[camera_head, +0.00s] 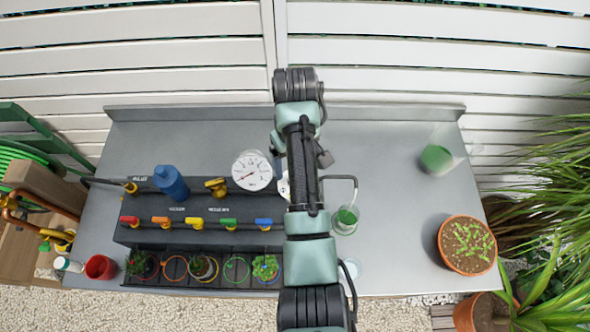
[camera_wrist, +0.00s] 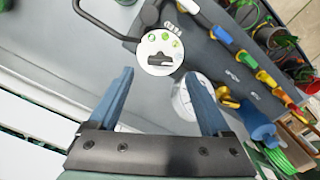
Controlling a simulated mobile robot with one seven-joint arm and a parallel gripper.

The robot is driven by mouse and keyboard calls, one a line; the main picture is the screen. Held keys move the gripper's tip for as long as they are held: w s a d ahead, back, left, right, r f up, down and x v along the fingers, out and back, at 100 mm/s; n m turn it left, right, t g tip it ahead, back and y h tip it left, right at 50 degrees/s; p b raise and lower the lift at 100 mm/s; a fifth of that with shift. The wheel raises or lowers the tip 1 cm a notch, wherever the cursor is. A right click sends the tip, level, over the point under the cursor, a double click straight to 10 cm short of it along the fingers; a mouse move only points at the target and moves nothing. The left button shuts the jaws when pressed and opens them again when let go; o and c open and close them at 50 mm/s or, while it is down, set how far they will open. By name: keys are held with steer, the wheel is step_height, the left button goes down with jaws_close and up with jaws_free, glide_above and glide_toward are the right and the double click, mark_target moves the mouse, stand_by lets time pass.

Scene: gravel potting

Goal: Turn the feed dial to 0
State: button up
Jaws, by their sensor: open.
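The feed dial (camera_wrist: 148,65) is a round white plate with green marks and a dark knob in its middle, at the top centre of the wrist view. Its markings are too small to read, so I cannot tell its setting. In the head view only a white sliver of the dial (camera_head: 284,188) shows beside my arm. My gripper (camera_wrist: 159,73) is open and empty, with its two blue-grey fingers apart and pointing toward the dial's side of the bench. The fingertips appear on either side of the dial's lower edge and clear of the knob. My arm hides the gripper in the head view.
The right of the grey bench (camera_head: 400,240) is mostly clear.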

step_height(320, 180, up, 8)
steer(key=p, duration=0.3)
steer(key=shift+f, duration=0.15)
